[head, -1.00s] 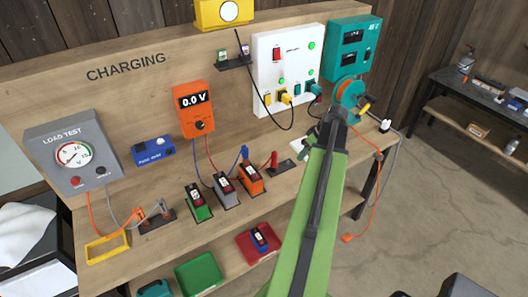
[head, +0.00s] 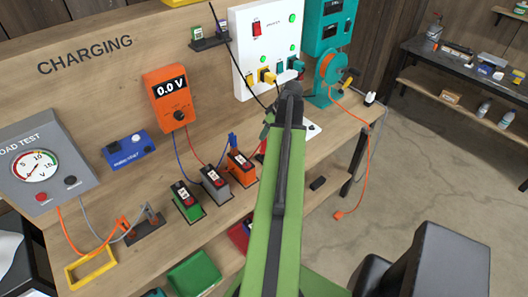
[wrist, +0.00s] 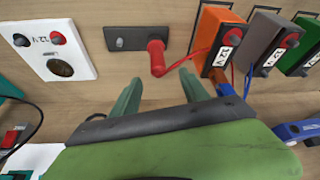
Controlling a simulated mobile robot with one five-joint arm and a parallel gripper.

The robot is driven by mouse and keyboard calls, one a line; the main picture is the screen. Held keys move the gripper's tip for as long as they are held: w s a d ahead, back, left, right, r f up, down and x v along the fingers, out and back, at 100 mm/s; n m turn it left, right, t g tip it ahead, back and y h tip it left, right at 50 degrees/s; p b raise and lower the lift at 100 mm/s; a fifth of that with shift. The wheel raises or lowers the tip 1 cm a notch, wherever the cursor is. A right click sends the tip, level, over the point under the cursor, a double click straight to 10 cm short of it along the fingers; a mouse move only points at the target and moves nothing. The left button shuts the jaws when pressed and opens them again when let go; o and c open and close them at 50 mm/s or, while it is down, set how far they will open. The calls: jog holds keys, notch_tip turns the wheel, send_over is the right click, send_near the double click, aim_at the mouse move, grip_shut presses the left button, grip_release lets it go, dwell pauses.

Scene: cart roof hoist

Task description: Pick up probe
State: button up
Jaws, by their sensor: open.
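The red probe (wrist: 157,55) sits at one end of a dark holder plate (wrist: 125,38) on the wooden bench, with a red lead running from it. In the head view, only a sliver of the red probe (head: 263,147) shows beside my arm. My gripper (wrist: 160,80) is open and empty. In the wrist view, its two green fingers are apart, with the red probe just beyond and between their tips; no contact is visible.
Orange, grey (head: 214,184) and green (head: 187,202) batteries stand close to the red probe. A white 12 V plate (wrist: 48,48) lies on its other side. The orange meter (head: 170,97) reads 0.0 V. The white charger panel (head: 265,45) rises behind.

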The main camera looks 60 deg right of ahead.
aim_at(262, 145)
jog(key=b+x, duration=0.4)
jog(key=x, duration=0.2)
jog(key=shift+f, duration=0.1)
jog(key=b+x, duration=0.5)
jog(key=shift+s+d+f, duration=0.15)
jog(key=shift+s+f, duration=0.1)
jog(key=shift+s, duration=0.1)
jog(key=shift+r, duration=0.2)
grip_shut()
